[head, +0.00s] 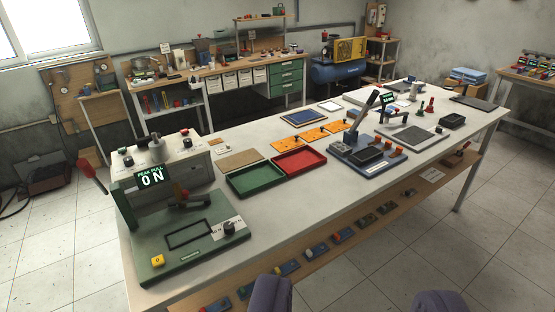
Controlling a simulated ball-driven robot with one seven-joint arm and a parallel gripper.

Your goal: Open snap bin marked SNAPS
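No marking that reads SNAPS is legible in this view. A row of several small white bins (230,79) with labels sits under the top of the back workbench; the labels are too small to read, and I cannot tell whether one is the snap bin. My gripper (354,290) shows at the bottom edge as two purple-grey fingers, set wide apart. It is open with nothing between the fingers, and far from the back bench.
A long white table (340,205) stands between me and the back bench. It carries a green press (190,235) with a "0 N" display, a green tray (255,181), a red tray (300,162) and a blue lever fixture (368,155). Green drawers (287,76) sit right of the bins. Tiled floor is clear at right.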

